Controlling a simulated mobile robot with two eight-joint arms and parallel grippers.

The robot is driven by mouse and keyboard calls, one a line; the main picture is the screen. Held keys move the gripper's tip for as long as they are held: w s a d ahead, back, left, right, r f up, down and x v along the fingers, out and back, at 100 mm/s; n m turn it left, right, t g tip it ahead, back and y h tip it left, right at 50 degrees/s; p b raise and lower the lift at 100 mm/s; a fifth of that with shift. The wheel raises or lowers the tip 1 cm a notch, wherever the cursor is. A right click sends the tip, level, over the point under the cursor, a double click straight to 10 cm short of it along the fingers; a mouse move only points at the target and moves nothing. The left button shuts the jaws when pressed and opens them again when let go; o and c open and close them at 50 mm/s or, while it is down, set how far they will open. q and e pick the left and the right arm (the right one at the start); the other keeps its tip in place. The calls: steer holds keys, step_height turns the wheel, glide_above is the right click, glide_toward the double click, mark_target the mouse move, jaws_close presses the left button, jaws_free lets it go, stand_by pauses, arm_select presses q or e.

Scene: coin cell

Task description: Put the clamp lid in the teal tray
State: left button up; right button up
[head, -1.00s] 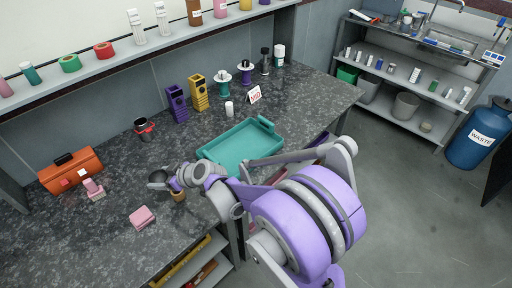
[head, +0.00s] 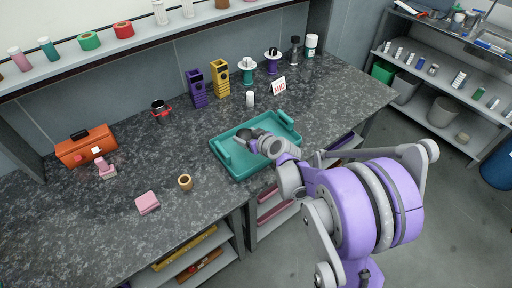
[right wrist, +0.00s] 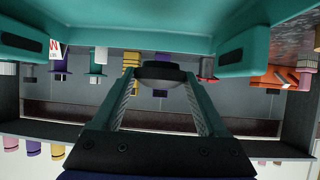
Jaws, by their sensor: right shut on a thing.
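The teal tray (head: 238,176) lies on the dark speckled bench, and its raised rim and handles show. My right gripper (head: 254,138) is over the inside of the tray. It is shut on a dark round piece, the clamp lid (head: 243,134). In the right wrist view the clamp lid (right wrist: 160,74) sits between the two fingertips, with the teal tray (right wrist: 180,40) close by across the top of the picture. I cannot tell whether the lid touches the tray floor. My left gripper is not in view.
A tan ring-shaped piece (head: 185,182) and a pink block (head: 147,202) stand on the bench left of the tray. A white bottle (head: 250,100), a sign (head: 278,86) and purple (head: 197,88) and yellow (head: 220,78) holders stand behind it. An orange box (head: 86,147) is at far left.

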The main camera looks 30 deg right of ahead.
mark_target(247, 155)
step_height(247, 155, down, 8)
steer(key=shift+r+b, duration=0.2)
steer(key=shift+b, duration=0.3)
steer(key=shift+a, duration=0.1)
steer(key=shift+f, duration=0.15)
steer(key=o, duration=1.2)
steer(key=shift+o, duration=0.2)
